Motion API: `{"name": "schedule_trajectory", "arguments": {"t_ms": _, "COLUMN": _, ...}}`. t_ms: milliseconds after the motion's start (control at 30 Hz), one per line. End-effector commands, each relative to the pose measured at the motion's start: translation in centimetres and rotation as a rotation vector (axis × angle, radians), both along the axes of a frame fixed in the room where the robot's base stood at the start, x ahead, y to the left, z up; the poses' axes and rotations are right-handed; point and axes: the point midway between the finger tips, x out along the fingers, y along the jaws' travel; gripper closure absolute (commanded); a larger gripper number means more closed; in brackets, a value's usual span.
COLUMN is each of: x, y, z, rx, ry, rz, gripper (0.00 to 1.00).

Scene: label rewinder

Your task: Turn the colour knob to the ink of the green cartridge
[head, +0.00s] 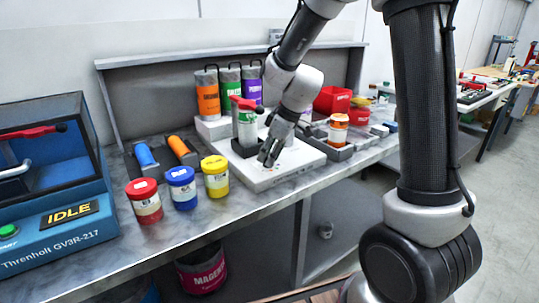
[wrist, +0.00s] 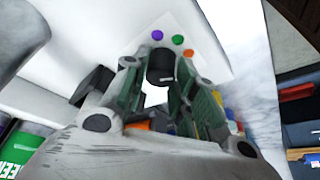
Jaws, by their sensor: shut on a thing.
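The colour knob (wrist: 160,68) is a black round knob on a white panel, between my gripper's fingers in the wrist view. Purple (wrist: 157,34), green (wrist: 178,40) and orange (wrist: 188,53) dots lie around its far side. A small pale mark shows on the knob; which dot it lines up with I cannot tell. My gripper (head: 267,155) is shut on the knob, low over the white base (head: 285,173); it hides the knob in the head view. A green-labelled cartridge (head: 247,131) stands under a red lever beside my gripper. Another green cartridge (head: 231,87) stands behind.
Orange (head: 207,97) and purple (head: 251,90) cartridges stand at the back. Red (head: 145,201), blue (head: 182,188) and yellow (head: 216,178) jars line the front edge. An orange-labelled jar (head: 338,131) stands in a grey tray at right. A blue machine (head: 50,220) reads IDLE.

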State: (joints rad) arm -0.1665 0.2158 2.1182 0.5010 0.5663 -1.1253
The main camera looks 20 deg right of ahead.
Motion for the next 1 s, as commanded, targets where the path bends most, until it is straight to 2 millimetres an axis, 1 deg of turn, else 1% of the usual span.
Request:
{"name": "schedule_trajectory", "arguments": {"t_ms": 300, "x": 0.26, "y": -0.15, "z": 0.04, "rx": -0.001, "ry": -0.002, "rz": 0.299, "gripper": 0.96}}
{"name": "schedule_trajectory", "arguments": {"t_ms": 600, "x": 0.34, "y": -0.13, "z": 0.02, "rx": -0.002, "ry": -0.002, "rz": 0.546, "gripper": 0.96}}
{"name": "schedule_trajectory", "arguments": {"t_ms": 800, "x": 0.38, "y": -0.15, "z": 0.04, "rx": -0.001, "ry": -0.002, "rz": 0.657, "gripper": 0.96}}
{"name": "schedule_trajectory", "arguments": {"t_ms": 1000, "x": 0.39, "y": -0.17, "z": 0.01, "rx": -0.003, "ry": -0.002, "rz": 0.722, "gripper": 0.96}}
